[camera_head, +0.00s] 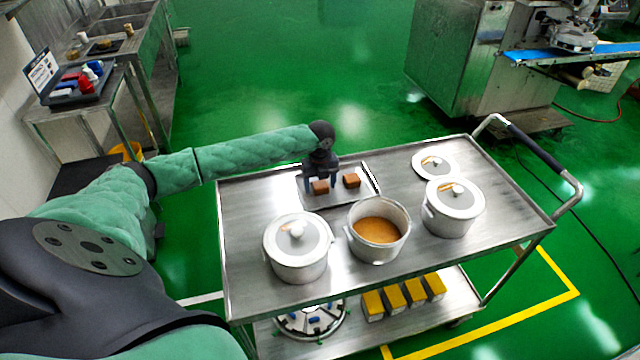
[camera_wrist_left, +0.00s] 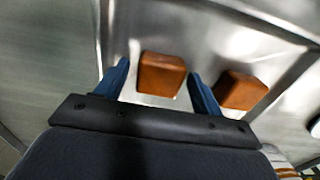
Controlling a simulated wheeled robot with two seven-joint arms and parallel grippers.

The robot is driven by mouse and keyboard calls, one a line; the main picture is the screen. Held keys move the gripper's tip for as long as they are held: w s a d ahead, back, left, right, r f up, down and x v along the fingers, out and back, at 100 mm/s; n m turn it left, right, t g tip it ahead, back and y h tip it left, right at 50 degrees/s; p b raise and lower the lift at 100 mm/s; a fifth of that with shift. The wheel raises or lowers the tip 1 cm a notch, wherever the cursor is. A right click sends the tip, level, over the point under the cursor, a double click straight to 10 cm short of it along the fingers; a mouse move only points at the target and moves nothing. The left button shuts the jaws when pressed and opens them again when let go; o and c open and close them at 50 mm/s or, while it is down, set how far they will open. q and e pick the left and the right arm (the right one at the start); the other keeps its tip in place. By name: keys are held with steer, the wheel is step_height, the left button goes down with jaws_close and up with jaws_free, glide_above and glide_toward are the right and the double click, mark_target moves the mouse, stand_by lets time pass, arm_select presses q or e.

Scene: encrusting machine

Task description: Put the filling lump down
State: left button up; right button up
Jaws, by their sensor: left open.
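Two brown filling lumps lie on a shallow metal tray (camera_head: 340,202) on the cart. The left lump (camera_head: 320,187) is below my left gripper (camera_head: 321,182); the right lump (camera_head: 351,180) lies beside it. In the left wrist view the left lump (camera_wrist_left: 161,74) sits between the two blue fingers of the gripper (camera_wrist_left: 158,85), with gaps on both sides. The other lump (camera_wrist_left: 240,91) is just outside the right finger. The left gripper is open. My right gripper is not in view.
The steel cart (camera_head: 240,215) also carries a lidded pot (camera_head: 298,252), an open pot with orange-brown contents (camera_head: 378,232), another lidded pot (camera_head: 454,212) and a loose lid (camera_head: 432,163). Yellow boxes (camera_head: 396,298) stand on the lower shelf. The encrusting machine (camera_head: 465,60) is at the back right.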

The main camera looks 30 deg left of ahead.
mark_target(320, 184)
arm_select(q)
steer(key=shift+r, duration=0.55)
step_height(320, 184, up, 11)
steer(key=b, duration=0.3)
steer(key=shift+b, duration=0.4)
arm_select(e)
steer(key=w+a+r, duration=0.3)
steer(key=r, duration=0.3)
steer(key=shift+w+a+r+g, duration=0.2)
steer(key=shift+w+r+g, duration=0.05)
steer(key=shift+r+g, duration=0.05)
